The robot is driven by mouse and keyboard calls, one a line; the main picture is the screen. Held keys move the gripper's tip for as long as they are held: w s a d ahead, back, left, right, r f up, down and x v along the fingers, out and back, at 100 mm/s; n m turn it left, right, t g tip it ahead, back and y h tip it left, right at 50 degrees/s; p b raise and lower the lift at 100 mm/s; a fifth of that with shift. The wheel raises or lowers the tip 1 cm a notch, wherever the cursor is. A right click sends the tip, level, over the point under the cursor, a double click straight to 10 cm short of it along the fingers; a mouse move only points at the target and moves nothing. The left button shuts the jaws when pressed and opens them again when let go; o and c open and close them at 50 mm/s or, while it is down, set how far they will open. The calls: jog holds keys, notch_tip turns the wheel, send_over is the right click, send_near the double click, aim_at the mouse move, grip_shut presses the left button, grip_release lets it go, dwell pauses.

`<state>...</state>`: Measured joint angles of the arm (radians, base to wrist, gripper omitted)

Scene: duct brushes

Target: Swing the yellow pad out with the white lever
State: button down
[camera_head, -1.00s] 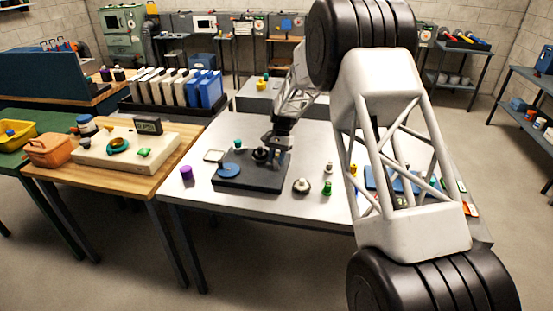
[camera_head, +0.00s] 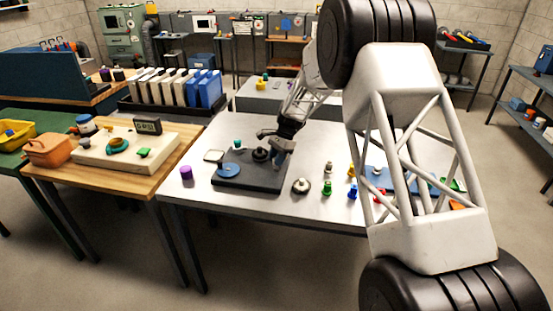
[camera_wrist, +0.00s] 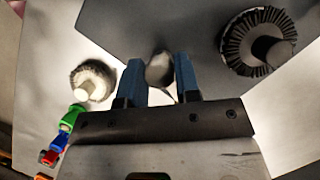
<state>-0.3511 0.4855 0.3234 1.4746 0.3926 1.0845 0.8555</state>
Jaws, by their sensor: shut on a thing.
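My gripper (camera_wrist: 159,82) has its two blue fingers closed around a pale grey piece (camera_wrist: 159,68) in the wrist view, seemingly the white lever. In the head view my gripper (camera_head: 282,146) is low at the right back of a dark base plate (camera_head: 245,183) on the white table. A black round brush (camera_wrist: 257,42) stands to the right of the fingers in the wrist view. A blue disc (camera_head: 228,170) lies on the front left of the base plate. I cannot make out the yellow pad.
A pale round brush (camera_wrist: 92,84) lies left of the fingers in the wrist view. Several small coloured pegs, such as a green one (camera_head: 327,188), stand right of the base plate. A purple cylinder (camera_head: 186,173) stands at the left. The table's front strip is mostly clear.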

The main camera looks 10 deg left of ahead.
jog(key=shift+w+d, duration=0.1)
jog(key=shift+d, duration=0.05)
jog(key=c, duration=0.9)
grip_release()
jog(key=shift+o, duration=0.2)
jog(key=shift+r, duration=0.1)
jog(key=v, duration=0.7)
jog(key=shift+r, duration=0.3)
jog(key=shift+d, duration=0.25)
jog(key=c, duration=0.6)
jog(key=shift+s+d+f+m+y, duration=0.2)
jog(key=shift+d+m+y, duration=0.4)
jog(key=shift+m, duration=0.2)
grip_shut()
jog(key=s+d+f+m+t+y, duration=0.1)
jog(key=d+m+t+y, duration=0.3)
jog(key=d+m, duration=0.7)
jog(key=shift+s+d+m+t, duration=0.4)
jog(key=shift+s+d+t, duration=0.05)
jog(key=shift+t, duration=0.75)
